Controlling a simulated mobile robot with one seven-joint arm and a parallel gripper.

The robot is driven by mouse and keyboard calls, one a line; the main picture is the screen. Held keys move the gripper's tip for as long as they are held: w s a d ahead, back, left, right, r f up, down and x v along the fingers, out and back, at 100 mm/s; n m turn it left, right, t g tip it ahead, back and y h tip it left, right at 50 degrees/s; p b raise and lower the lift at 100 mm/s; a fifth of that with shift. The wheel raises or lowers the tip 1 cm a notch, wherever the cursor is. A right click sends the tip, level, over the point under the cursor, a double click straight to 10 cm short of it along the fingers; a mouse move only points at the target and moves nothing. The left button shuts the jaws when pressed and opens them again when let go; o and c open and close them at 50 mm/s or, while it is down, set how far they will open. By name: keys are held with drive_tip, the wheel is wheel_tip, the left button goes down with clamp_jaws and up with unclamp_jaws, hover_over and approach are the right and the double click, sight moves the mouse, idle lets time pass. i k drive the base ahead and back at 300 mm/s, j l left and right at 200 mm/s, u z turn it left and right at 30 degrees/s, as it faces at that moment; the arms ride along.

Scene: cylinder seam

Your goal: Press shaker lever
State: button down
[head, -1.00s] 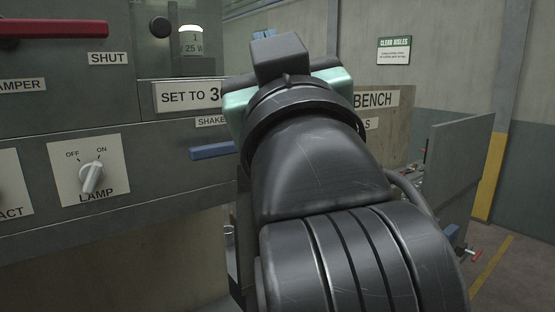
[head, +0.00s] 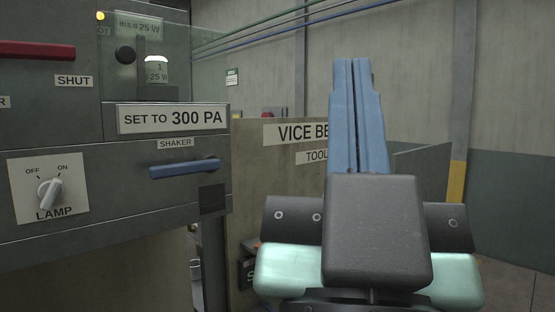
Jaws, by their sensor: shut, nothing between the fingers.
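The shaker lever (head: 184,168) is a blue horizontal bar on the grey cabinet front, just under the SHAKER label (head: 176,142). It shows whole in the head view, left of centre. My gripper (head: 352,62) is in the right half of the view, with its blue fingers pointing up and closed together. Nothing shows between the fingers. It is to the right of the lever and clearly apart from it in the picture. My wrist hides part of the bench board behind it.
A lamp knob (head: 50,193) and a red SHUT handle (head: 38,50) are on the cabinet to the left. A SET TO 300 PA sign (head: 172,118) is above the lever. A VICE BENCH board (head: 265,170) stands behind my gripper. Open space lies between lever and fingers.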

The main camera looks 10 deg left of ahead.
sight(209, 163)
drive_tip(key=i+l, duration=0.15)
drive_tip(key=i, duration=0.2)
drive_tip(key=u, duration=1.65)
drive_tip(key=i+l, duration=0.15)
drive_tip(key=l, duration=0.15)
drive_tip(key=i+l, duration=0.15)
drive_tip(key=l, duration=0.15)
